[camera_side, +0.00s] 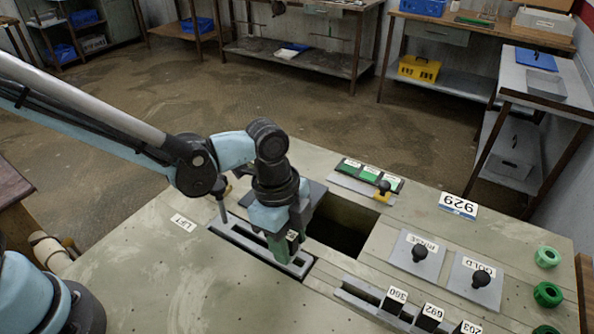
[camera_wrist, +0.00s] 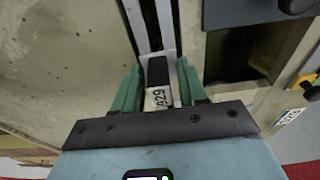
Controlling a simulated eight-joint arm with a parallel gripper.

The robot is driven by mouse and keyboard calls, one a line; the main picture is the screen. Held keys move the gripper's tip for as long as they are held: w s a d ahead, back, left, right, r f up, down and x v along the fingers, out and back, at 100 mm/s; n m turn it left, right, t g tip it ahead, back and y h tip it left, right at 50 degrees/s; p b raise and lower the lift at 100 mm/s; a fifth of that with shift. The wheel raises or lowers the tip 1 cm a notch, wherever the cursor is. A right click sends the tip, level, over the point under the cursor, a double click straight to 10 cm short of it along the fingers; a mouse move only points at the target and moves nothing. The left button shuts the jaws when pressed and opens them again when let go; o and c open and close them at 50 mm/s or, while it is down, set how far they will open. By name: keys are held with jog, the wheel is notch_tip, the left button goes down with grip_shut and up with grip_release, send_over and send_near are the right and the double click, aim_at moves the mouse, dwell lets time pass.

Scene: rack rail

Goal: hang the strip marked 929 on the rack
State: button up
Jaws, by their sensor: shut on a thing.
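My gripper (camera_side: 284,245) has green fingers and points down over a pale slotted rail (camera_side: 235,232) set in the bench top, near the label L-7. In the wrist view my gripper (camera_wrist: 158,92) is shut on the black strip marked 929 (camera_wrist: 158,98), whose white label faces the camera. The strip lies between the green fingers. Its far end meets the pale metal of the rail (camera_wrist: 135,15); I cannot tell whether it is seated. In the side view the fingers mostly hide the strip.
A dark open pit (camera_side: 345,228) lies right of my gripper. Strips marked 360 (camera_side: 394,300), 692 (camera_side: 430,314) and 203 stand in a front holder. Two knobbed lids (camera_side: 419,256) (camera_side: 476,282), green rings (camera_side: 547,256), a 929 card (camera_side: 458,206) and a green-tiled panel (camera_side: 368,176) sit on the bench.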

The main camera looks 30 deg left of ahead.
jog(key=shift+r, duration=4.7)
jog(key=r, duration=0.1)
send_over(362, 284)
jog(key=s, duration=0.2)
jog(key=shift+w+f, duration=0.1)
jog(key=shift+f, duration=0.45)
jog(key=shift+d+f, duration=0.1)
jog(key=shift+f, duration=5.4)
jog(key=o, duration=1)
jog(key=shift+c, duration=0.2)
